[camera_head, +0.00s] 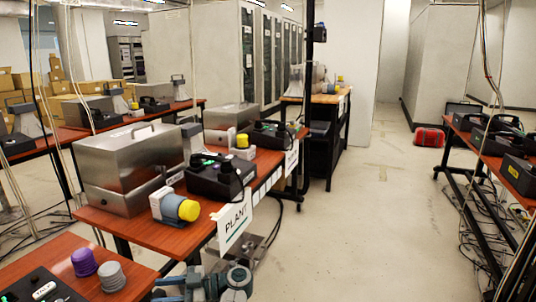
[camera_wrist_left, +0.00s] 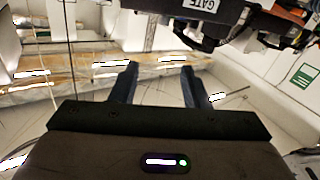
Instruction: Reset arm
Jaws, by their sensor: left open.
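My left gripper (camera_head: 160,290) shows low in the camera_head view, its two grey-blue fingers pointing left beside the near wooden table (camera_head: 136,272). In the left wrist view its fingers (camera_wrist_left: 156,76) stand apart with nothing between them, so it is open and empty. A black phone unit (camera_head: 38,285) with a white label lies on the near table. In the left wrist view a black unit labelled GATE (camera_wrist_left: 232,14) shows at the top edge, apart from the fingers. My right gripper is not in view.
A purple knob (camera_head: 84,262) and a grey knob (camera_head: 111,275) stand on the near table. The middle table carries a steel case (camera_head: 130,165), a yellow-capped cylinder (camera_head: 176,207), a black phone unit (camera_head: 215,178) and a PLANT sign (camera_head: 234,221). Open floor (camera_head: 345,220) lies right of it.

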